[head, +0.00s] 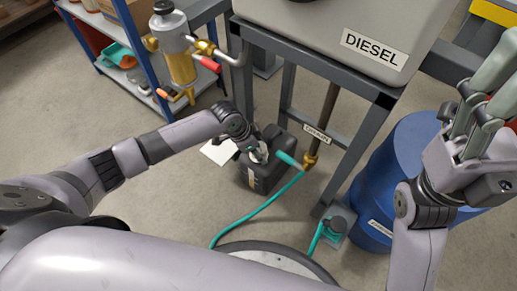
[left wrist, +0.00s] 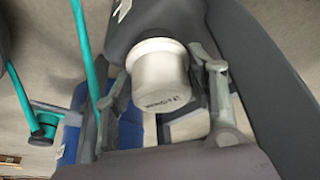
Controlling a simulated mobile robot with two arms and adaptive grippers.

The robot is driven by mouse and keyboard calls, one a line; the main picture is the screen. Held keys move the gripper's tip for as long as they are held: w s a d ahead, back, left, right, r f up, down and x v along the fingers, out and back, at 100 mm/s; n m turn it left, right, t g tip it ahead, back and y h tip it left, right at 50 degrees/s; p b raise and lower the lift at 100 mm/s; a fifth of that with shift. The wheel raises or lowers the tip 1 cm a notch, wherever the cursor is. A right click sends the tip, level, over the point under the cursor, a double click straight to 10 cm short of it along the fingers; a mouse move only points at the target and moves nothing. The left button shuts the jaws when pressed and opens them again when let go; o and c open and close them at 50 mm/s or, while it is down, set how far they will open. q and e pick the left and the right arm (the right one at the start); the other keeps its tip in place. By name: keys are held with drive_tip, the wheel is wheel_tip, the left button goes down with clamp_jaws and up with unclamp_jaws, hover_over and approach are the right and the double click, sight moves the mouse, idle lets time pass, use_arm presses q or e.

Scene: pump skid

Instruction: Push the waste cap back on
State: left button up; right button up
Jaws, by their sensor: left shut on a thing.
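The white waste cap (left wrist: 160,82) is between the two fingers of my left gripper (left wrist: 165,85), which is shut on it. The lettering on its end face is upside down in the left wrist view. The cap's wider rim faces the dark canister (left wrist: 220,25); I cannot tell whether it is seated on the neck. In the head view the black canister (head: 276,180) stands on the floor below the drain, with my left gripper (head: 258,152) at its top and the cap mostly hidden. My right gripper (head: 478,115) is raised at the right, open and empty.
A teal hose (head: 255,213) runs over the floor beside the canister. A brass drain fitting (head: 309,160) hangs close to its right. A blue drum (head: 395,155) and the grey frame (head: 345,145) stand to the right. A blue-framed shelf (head: 150,85) is at the back left.

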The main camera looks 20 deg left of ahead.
use_arm(q)
drive_tip(key=o, duration=1.5)
drive_tip(key=shift+w+a, duration=0.1)
drive_tip(key=shift+r, duration=0.1)
drive_tip(key=shift+a+r, duration=0.15)
drive_tip(key=shift+r, duration=0.1)
drive_tip(key=v, duration=1.1)
drive_tip(key=shift+s+r, duration=0.1)
drive_tip(key=shift+s, duration=0.25)
